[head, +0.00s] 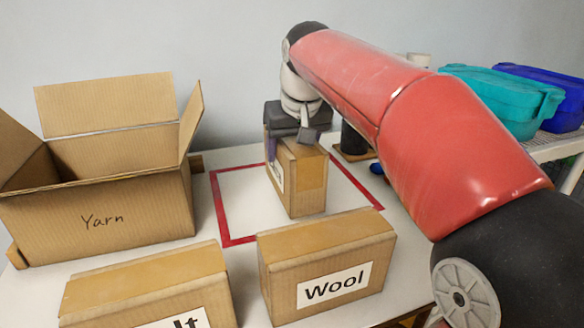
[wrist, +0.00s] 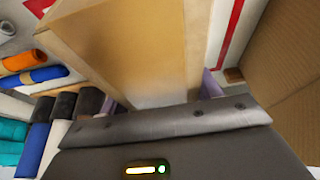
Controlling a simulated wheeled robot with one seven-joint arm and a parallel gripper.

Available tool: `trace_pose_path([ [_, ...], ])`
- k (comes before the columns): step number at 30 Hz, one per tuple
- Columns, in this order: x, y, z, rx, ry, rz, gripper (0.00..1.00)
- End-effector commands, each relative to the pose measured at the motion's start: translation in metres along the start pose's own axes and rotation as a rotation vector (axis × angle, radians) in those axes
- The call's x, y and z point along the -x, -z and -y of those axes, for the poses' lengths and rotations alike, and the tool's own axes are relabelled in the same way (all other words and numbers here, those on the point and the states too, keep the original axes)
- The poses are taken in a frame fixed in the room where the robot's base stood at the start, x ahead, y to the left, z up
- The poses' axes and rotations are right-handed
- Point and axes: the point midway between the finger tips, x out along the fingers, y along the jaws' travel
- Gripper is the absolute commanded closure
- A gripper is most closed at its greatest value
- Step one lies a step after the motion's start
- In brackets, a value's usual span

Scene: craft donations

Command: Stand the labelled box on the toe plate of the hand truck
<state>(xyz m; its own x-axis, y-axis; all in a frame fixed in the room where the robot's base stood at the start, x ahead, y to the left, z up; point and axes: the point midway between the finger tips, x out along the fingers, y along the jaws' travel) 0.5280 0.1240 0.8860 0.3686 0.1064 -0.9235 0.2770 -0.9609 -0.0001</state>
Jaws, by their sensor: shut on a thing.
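My gripper (head: 294,138) points down over the table and is shut on a tan cardboard box (head: 308,190). The box is upright inside the red taped square. A white label shows on its left face, its text mostly hidden. I cannot tell whether its base touches the table. In the wrist view the held box (wrist: 145,45) runs up from between the purple finger pads. A box labelled "Wool" (head: 325,250) and another with a label ending in "lt" (head: 150,285) stand in front. I cannot make out a hand truck in either view.
An open carton marked "Yarn" (head: 95,215) stands at the left. Teal (head: 495,95) and blue (head: 548,85) bins sit on a rack at the right. The red taped square (head: 232,236) is bare around the held box. Rolls (wrist: 35,76) show in the wrist view.

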Motion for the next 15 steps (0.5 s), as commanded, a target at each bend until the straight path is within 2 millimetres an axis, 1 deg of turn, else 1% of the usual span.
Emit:
trace_pose_path([
  [4,-0.011,-0.005,0.000,0.000,0.000,0.000,0.70],
  [10,-0.037,-0.015,0.000,0.000,0.000,0.001,0.70],
  [15,-0.041,-0.017,0.000,0.000,0.000,-0.001,0.70],
])
